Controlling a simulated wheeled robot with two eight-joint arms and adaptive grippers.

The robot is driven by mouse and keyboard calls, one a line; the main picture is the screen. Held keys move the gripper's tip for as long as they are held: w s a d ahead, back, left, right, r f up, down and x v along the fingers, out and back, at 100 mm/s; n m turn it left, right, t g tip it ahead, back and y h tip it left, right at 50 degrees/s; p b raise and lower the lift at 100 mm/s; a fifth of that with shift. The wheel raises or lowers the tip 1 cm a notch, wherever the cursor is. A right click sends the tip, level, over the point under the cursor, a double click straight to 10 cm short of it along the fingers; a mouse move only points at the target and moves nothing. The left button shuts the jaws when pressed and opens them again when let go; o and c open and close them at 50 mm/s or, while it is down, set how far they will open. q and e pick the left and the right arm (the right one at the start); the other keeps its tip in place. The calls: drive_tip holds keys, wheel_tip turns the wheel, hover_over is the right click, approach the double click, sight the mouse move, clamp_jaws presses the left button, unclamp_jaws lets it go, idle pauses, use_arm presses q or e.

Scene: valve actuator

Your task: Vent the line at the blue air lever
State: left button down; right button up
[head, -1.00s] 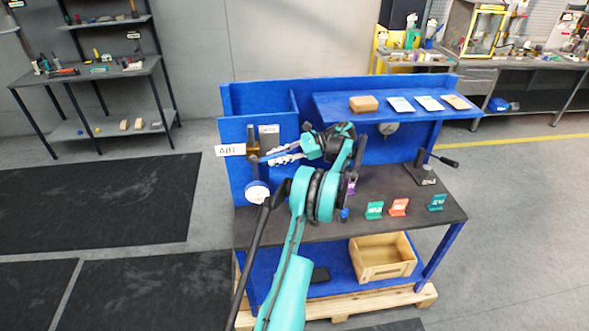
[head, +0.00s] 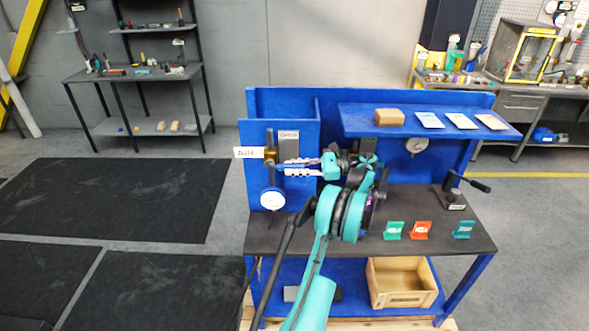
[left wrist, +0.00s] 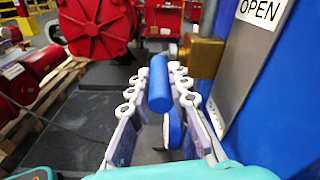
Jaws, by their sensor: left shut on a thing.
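The blue air lever (left wrist: 159,84) stands between the fingers of my left gripper (left wrist: 161,88) in the left wrist view. The gripper is shut on it, with jointed pads on both sides. In the head view my left gripper (head: 287,170) reaches the left panel from the right, just below the brass valve body (head: 270,155). The brass body also shows in the left wrist view (left wrist: 205,55). The lever is too small and covered to make out in the head view. A white tag (head: 247,153) sticks out left of the valve. My right gripper is not in view.
A plate marked OPEN (left wrist: 262,15) is beside the valve, close to the right finger. A round gauge (head: 271,200) sits below it. The bench top (head: 290,238) carries several coloured label stands and a black-handled crank (head: 455,195). A wooden box (head: 400,285) is underneath.

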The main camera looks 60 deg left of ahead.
use_arm(q)
drive_tip(key=c, duration=1.4)
unclamp_jaws()
drive_tip(key=shift+f, duration=0.15)
drive_tip(key=v, duration=0.7)
drive_tip(key=shift+w+d, duration=0.1)
drive_tip(key=shift+w, duration=0.15)
